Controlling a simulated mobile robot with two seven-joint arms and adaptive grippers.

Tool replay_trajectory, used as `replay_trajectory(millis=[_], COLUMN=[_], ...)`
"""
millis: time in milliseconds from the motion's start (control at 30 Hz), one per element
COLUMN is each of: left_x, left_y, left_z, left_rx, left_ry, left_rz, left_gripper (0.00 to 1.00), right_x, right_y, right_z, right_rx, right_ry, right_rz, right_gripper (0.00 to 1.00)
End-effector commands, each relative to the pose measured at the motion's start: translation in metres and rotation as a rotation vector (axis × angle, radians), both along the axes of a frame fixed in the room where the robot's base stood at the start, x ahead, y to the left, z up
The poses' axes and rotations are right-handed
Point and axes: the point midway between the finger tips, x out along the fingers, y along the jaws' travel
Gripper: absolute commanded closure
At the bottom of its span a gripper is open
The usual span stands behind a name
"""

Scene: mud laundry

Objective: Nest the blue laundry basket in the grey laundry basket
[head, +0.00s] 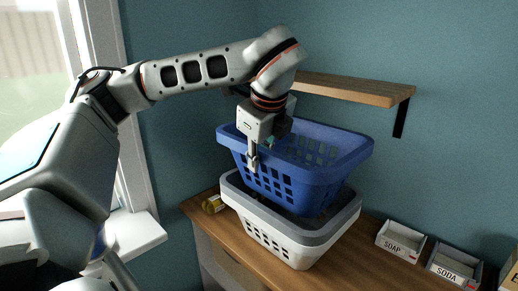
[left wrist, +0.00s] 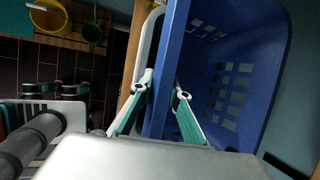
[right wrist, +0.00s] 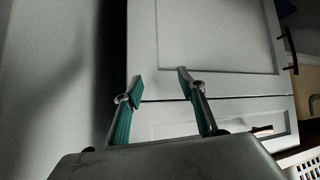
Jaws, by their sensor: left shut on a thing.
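The blue laundry basket (head: 345,158) is upright and slightly tilted above the grey laundry basket (head: 285,245), its bottom at or just inside the opening; I cannot tell whether they touch. The grey basket is pale with a darker grey rim and stands on the wooden counter. My left gripper (head: 254,160) is shut on the blue basket's near-left rim. In the left wrist view, the fingers (left wrist: 160,92) pinch the blue rim (left wrist: 170,60). My right gripper (right wrist: 161,84) shows only in the right wrist view, open and empty in front of white cabinet fronts.
A soap box (head: 401,242) and a soda box (head: 454,266) stand on the counter (head: 345,262) to the right. A wooden shelf (head: 350,88) is on the wall behind. A window is at left.

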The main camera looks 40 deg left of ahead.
Motion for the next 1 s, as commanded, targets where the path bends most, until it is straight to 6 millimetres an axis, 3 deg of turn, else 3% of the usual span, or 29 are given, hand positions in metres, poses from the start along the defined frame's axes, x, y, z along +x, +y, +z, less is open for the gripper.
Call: replay_trajectory(millis=[433,700,1000], left_x=[0.001,0.001,0.001], left_y=[0.000,0.000,0.000], left_z=[-0.042,-0.064,-0.073], left_rx=[0.000,0.000,0.000], left_ry=[-0.003,-0.003,-0.003], left_rz=[0.000,-0.001,0.000], left_gripper=[1.00,1.00,1.00], right_x=[0.016,0.015,0.012], right_y=[0.020,0.021,0.019], right_z=[0.004,-0.011,-0.024], right_rx=[0.030,0.030,0.025], right_ry=[-0.063,-0.063,-0.051], right_rz=[0.032,0.039,0.037], right_gripper=[0.60,0.60,0.60])
